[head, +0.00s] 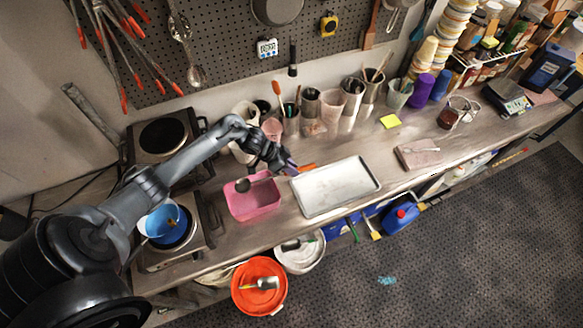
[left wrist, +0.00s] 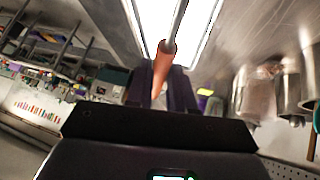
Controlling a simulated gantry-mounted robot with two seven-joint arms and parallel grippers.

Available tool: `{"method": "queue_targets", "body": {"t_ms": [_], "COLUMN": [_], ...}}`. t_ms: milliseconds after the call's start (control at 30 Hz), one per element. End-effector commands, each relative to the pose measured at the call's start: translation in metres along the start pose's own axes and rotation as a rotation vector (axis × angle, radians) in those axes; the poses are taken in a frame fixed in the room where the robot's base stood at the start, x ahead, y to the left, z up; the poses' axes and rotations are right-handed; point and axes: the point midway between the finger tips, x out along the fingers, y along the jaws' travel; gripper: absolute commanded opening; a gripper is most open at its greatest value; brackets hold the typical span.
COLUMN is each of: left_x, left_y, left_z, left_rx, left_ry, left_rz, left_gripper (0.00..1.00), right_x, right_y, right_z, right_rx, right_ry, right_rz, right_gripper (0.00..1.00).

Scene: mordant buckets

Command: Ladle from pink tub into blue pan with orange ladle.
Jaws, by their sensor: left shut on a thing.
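The pink tub (head: 253,207) stands on the bench left of the middle in the head view. The blue pan (head: 160,217) sits on the front hot plate at the left, partly behind my arm. My left gripper (head: 289,169) is to the right of and above the tub's far side, shut on the orange handle of the ladle (head: 307,168). The ladle's dark bowl (head: 243,185) shows over the tub's left part; I cannot tell how deep it sits. In the left wrist view the orange handle (left wrist: 162,68) lies between the fingers (left wrist: 161,85). My right gripper is not in view.
A metal tray (head: 335,187) lies just right of the tub. Several cups and utensil holders (head: 310,102) line the back wall. A second hot plate (head: 163,137) stands behind the pan.

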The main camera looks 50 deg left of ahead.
Motion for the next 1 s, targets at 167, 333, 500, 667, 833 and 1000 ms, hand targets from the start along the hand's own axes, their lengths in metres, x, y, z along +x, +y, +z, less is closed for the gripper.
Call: {"method": "queue_targets", "body": {"t_ms": [167, 333, 500, 667, 833, 1000], "left_x": [0.014, 0.023, 0.033, 0.042, 0.051, 0.055], "left_y": [-0.003, -0.004, -0.007, -0.008, -0.01, -0.011], "left_z": [0.01, 0.018, 0.025, 0.032, 0.039, 0.042], "left_rx": [0.0, 0.0, -0.002, 0.0, 0.0, 0.0], "left_ry": [0.0, 0.0, 0.0, 0.0, -0.001, 0.0], "left_rz": [0.0, 0.001, 0.0, 0.001, 0.001, 0.0], "left_gripper": [0.0, 0.0, 0.0, 0.0, 0.0, 0.0], "right_x": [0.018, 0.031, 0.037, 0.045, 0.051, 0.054], "right_y": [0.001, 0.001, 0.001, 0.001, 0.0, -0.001], "right_z": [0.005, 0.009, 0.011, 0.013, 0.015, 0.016], "right_rx": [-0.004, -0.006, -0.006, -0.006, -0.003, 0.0], "right_ry": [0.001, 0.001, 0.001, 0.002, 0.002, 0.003], "right_rz": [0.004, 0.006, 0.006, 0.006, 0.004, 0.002], "right_gripper": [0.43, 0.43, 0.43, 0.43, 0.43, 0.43]}}
